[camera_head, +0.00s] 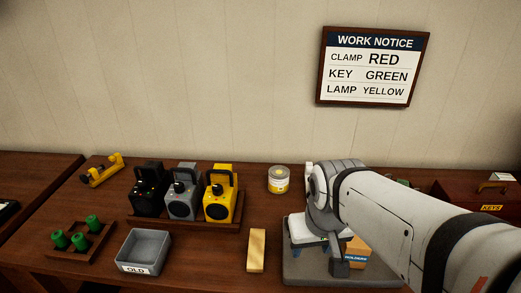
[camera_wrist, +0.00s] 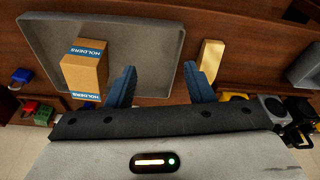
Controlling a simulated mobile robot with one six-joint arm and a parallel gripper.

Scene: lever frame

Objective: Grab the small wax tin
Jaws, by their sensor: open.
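A small round tin (camera_head: 279,180) with a grey lid and a yellow and white label stands upright on the table near the back, left of my arm. Its label is too small to read; it looks like the wax tin. I cannot make it out in the wrist view. My gripper (camera_wrist: 161,86) has its two blue fingers spread apart with nothing between them. It hangs over the grey tray, in front and to the right of the tin.
The grey tray (camera_wrist: 150,28) holds a cardboard HOLDERS box (camera_wrist: 84,70). A brass block (camera_head: 257,250) lies left of it. Black, grey and yellow lamps (camera_head: 219,196) stand on a rack. An OLD bin (camera_head: 144,250) is front left. A KEYS box (camera_head: 480,200) is at right.

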